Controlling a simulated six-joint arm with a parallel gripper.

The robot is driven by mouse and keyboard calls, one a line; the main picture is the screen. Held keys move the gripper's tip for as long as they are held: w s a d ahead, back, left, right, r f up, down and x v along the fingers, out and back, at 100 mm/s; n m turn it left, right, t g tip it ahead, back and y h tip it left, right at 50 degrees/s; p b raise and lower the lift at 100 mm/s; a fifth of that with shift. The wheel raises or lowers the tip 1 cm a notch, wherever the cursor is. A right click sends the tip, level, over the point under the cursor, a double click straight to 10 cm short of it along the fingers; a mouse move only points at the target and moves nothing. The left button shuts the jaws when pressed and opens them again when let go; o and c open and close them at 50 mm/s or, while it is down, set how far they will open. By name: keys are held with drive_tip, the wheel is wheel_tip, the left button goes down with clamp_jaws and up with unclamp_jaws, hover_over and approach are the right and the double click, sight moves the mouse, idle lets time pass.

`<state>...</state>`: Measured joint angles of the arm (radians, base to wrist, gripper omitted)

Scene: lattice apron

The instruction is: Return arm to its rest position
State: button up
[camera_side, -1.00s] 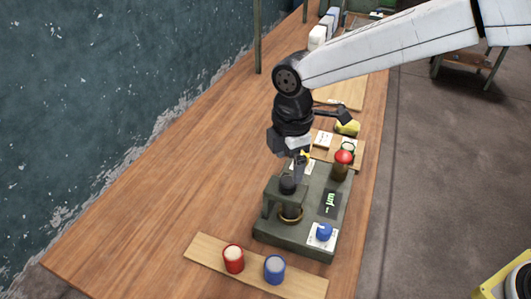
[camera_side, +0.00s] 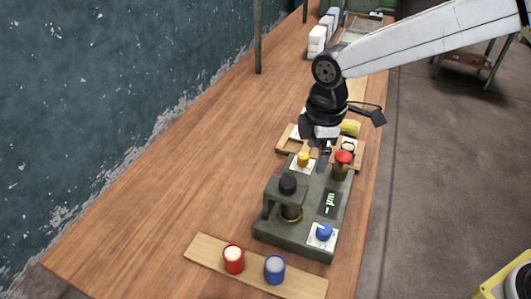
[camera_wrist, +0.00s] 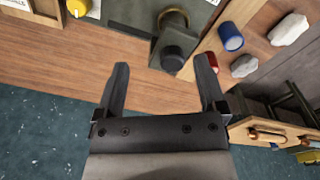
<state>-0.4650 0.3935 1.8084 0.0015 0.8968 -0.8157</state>
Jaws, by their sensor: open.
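My gripper (camera_side: 319,153) is in the air above the far end of the green machine (camera_side: 284,233) in the side view. In the wrist view my gripper (camera_wrist: 165,85) shows two dark fingers spread wide with nothing between them. The machine carries a black-topped plunger in a bracket (camera_side: 288,186), a red button (camera_side: 343,157), a yellow knob (camera_side: 303,158), a blue knob (camera_side: 324,231) and a small lit display (camera_side: 330,202). The plunger also shows in the wrist view (camera_wrist: 175,50), beyond the fingertips. The gripper appears apart from the machine.
A wooden board (camera_side: 205,256) with a red cup (camera_side: 233,259) and a blue cup (camera_side: 275,268) lies at the near end of the table. A wooden tray (camera_side: 285,140) and a yellow object (camera_side: 350,128) are behind the gripper. The table's left side (camera_side: 170,190) is clear.

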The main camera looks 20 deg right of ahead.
drive_tip(key=s+d+f+m+t, duration=0.1)
drive_tip(key=s+d+f+m, duration=0.1)
drive_tip(key=s+d+m, duration=0.4)
drive_tip(key=s+d+f+m+t, duration=0.1)
drive_tip(key=s+d+f+m, duration=0.2)
drive_tip(key=d, duration=1.1)
drive_tip(key=shift+s+m, duration=1.55)
drive_tip(key=shift+m, duration=1.25)
drive_tip(key=shift+d+f, duration=0.1)
